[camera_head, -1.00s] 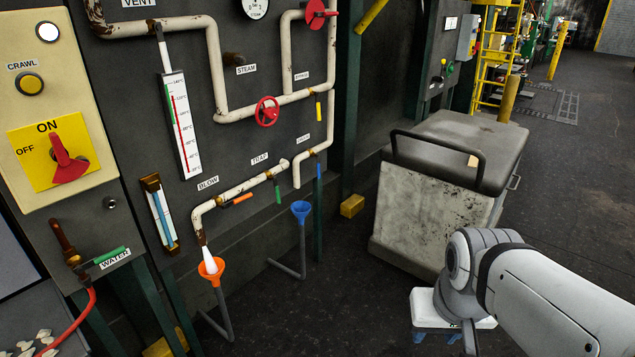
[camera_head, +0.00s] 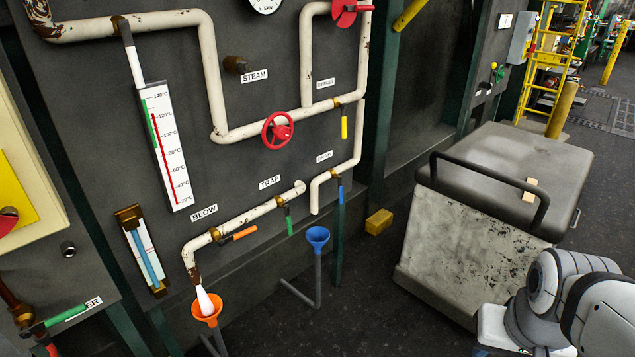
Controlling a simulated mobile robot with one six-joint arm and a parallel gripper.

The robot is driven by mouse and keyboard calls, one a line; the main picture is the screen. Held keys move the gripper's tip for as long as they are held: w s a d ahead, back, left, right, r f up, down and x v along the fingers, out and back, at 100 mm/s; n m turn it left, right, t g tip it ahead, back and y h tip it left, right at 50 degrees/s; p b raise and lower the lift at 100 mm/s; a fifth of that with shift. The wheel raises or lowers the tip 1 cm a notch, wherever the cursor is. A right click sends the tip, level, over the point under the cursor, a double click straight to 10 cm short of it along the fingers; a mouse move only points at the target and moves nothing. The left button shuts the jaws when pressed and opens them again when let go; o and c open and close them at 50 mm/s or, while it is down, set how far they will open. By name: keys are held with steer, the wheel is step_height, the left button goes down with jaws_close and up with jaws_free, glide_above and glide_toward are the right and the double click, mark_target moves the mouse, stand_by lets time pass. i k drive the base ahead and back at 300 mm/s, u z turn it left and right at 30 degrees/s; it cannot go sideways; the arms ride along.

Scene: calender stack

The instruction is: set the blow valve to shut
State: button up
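The blow valve's orange lever (camera_head: 239,233) sits on the lower cream pipe, just right of the BLOW label (camera_head: 204,213). The lever lies roughly along the pipe, not across it. A white jet (camera_head: 205,300) comes from the pipe's downturned end into an orange funnel (camera_head: 207,312). The trap valve's green lever (camera_head: 289,222), to the right, hangs down. My arm shows at the lower right, well away from the valve. My gripper is out of the picture.
A red handwheel (camera_head: 277,130) and a yellow lever (camera_head: 344,127) are on pipes above. A blue funnel (camera_head: 318,236) stands right of the trap lever. A grey bin (camera_head: 465,240) with a black handle stands at the right. Dark floor lies between the bin and the panel.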

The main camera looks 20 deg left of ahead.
mark_target(222, 243)
steer(key=u, duration=0.35)
steer(key=i, duration=1.2)
steer(key=u, duration=0.7)
